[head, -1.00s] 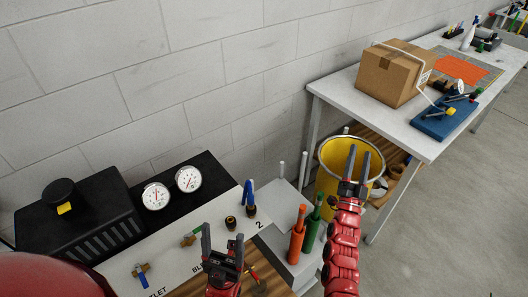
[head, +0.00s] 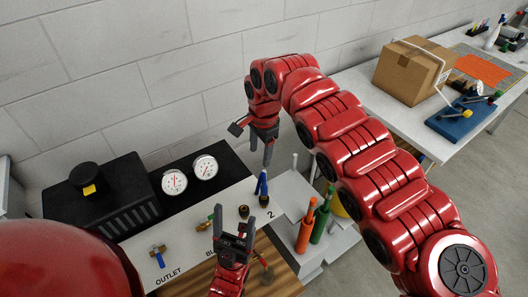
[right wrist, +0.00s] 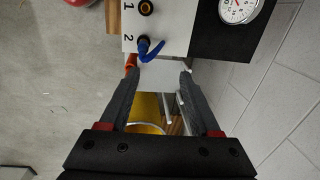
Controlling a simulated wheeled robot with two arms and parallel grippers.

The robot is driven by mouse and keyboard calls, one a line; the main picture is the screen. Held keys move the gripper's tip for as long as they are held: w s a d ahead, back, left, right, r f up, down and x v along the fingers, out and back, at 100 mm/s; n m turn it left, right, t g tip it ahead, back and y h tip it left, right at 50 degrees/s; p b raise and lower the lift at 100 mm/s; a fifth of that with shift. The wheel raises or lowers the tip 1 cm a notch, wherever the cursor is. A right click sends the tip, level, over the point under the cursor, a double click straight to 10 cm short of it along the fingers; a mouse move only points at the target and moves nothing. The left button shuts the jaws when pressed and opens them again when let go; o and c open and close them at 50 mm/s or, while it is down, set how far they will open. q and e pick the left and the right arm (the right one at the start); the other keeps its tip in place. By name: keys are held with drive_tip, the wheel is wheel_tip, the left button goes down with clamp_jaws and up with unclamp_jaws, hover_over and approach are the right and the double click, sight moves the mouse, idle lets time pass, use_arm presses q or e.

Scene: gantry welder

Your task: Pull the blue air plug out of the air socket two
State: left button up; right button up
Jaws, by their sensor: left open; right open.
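The blue air plug (head: 262,184) stands in air socket two (head: 264,200), beside the printed 2 on the white panel. In the right wrist view the blue plug (right wrist: 151,48) lies just beyond the fingertips, with a bent blue tail. My right gripper (head: 253,145) is open and empty, above and behind the plug in the head view; its open fingers also show in the right wrist view (right wrist: 159,73). My left gripper (head: 235,217) is open and empty, over the front of the panel. Air socket one (head: 243,211) is empty.
Two gauges (head: 190,175) and a black box (head: 100,205) stand left of the sockets. A blue-handled valve (head: 158,256) sits by OUTLET. Orange (head: 306,225) and green (head: 321,222) handled tools stand close to the right. A yellow bin (right wrist: 145,108) shows below in the right wrist view.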

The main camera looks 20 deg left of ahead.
sight(264, 180)
drive_tip(key=shift+h, duration=0.5)
drive_tip(key=f+p, duration=0.1)
drive_tip(key=f, duration=0.4)
drive_tip(key=s+d+f+p, duration=0.1)
drive_tip(key=f, duration=0.4)
drive_tip(key=f+p, duration=0.2)
drive_tip(key=f, duration=0.3)
drive_tip(key=shift+s+d, duration=0.2)
drive_tip(key=shift+s, duration=0.2)
drive_tip(key=shift+w+d+f, duration=0.1)
drive_tip(key=shift+f, duration=0.7)
clamp_jaws()
drive_tip(key=shift+r, duration=0.1)
drive_tip(key=shift+r+p, duration=2.3)
drive_tip(key=shift+r, duration=0.3)
